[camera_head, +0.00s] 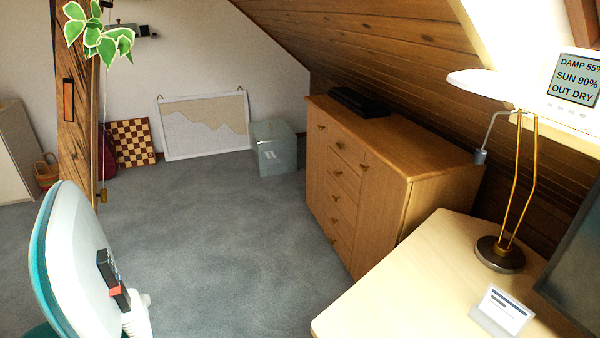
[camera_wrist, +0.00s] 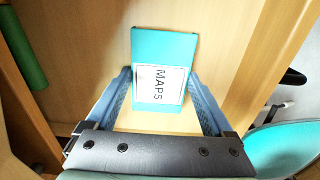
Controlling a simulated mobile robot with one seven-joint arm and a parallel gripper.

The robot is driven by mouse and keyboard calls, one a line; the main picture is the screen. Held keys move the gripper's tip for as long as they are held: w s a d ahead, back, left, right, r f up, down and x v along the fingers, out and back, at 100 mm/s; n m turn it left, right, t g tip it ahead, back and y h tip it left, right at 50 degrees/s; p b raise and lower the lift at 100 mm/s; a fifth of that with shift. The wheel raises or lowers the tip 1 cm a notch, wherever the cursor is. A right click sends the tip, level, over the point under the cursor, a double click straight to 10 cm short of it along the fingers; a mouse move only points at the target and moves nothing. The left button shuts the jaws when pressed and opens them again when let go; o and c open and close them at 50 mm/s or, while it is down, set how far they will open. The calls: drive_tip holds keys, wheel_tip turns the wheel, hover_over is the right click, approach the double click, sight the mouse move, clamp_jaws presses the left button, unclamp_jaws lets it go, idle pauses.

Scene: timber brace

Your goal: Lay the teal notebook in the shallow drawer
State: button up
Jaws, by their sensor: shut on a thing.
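The teal notebook (camera_wrist: 163,48), with a white label reading MAPS, is in the middle of the wrist view. My gripper (camera_wrist: 161,76) is shut on it, with one blue finger at each side edge. Behind the notebook is a pale wooden surface (camera_wrist: 85,60). I cannot tell whether the notebook touches it. In the head view a wooden chest (camera_head: 380,205) has several knobbed fronts, all seemingly shut. I cannot tell which front is the shallow drawer. Neither the notebook nor my gripper can be made out in the head view.
A pale desk (camera_head: 400,300) with a lamp (camera_head: 500,254) and a card stand (camera_head: 500,312) is at the front right. A black device (camera_head: 358,102) lies on the chest. A grey-green bin (camera_head: 274,148) stands beyond it.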

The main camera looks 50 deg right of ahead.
drive_tip(key=o, duration=1.1)
drive_tip(key=shift+o, duration=0.2)
wheel_tip(320, 180, up, 13)
drive_tip(key=p, duration=0.2)
drive_tip(key=shift+p, duration=0.4)
